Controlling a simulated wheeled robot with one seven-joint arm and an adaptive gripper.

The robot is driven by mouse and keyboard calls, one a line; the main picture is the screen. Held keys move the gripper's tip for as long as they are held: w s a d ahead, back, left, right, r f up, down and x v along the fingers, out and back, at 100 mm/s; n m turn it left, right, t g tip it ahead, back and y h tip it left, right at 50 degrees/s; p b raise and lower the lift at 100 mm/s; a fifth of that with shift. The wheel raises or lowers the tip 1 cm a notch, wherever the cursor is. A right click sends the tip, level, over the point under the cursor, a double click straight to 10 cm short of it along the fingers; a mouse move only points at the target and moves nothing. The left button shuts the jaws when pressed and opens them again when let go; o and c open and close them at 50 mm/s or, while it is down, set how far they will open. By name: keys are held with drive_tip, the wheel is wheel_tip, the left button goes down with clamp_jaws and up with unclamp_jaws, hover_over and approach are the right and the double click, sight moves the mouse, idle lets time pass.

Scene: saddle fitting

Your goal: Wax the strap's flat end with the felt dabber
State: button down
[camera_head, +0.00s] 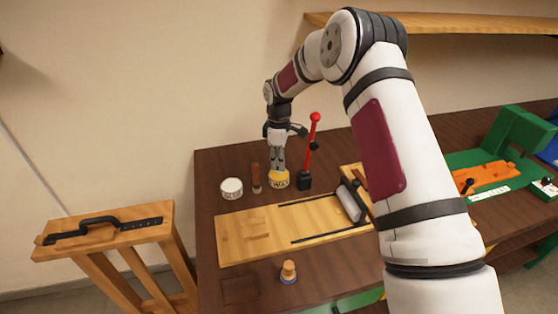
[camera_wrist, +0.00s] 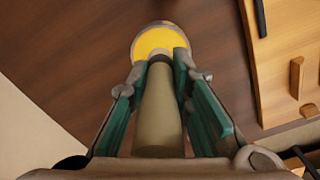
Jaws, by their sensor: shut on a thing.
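My gripper (camera_head: 278,168) points down above the yellow wax tin (camera_head: 279,183) on the brown table. In the wrist view, its two green-padded fingers (camera_wrist: 160,98) are shut on a tan cylinder, which appears to be the felt dabber (camera_wrist: 158,115). The dabber's far end overlaps the yellow wax (camera_wrist: 155,43); I cannot tell whether it touches. A black strap (camera_head: 140,222) with a row of holes at its right end and a raised, curved left part lies on a wooden stand (camera_head: 75,250) at the left, far from my gripper.
A white tin (camera_head: 231,188) and a brown-handled tool (camera_head: 256,178) stand left of the wax. A red-knobbed lever (camera_head: 306,155) stands close on the right. A wooden board (camera_head: 240,250) with a roller (camera_head: 352,203) lies in front. A small wooden knob (camera_head: 289,270) stands nearer.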

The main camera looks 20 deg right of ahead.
drive_tip(key=shift+f+b, duration=0.35)
drive_tip(key=shift+f, duration=0.25)
idle(2.1)
drive_tip(key=shift+r, duration=3.6)
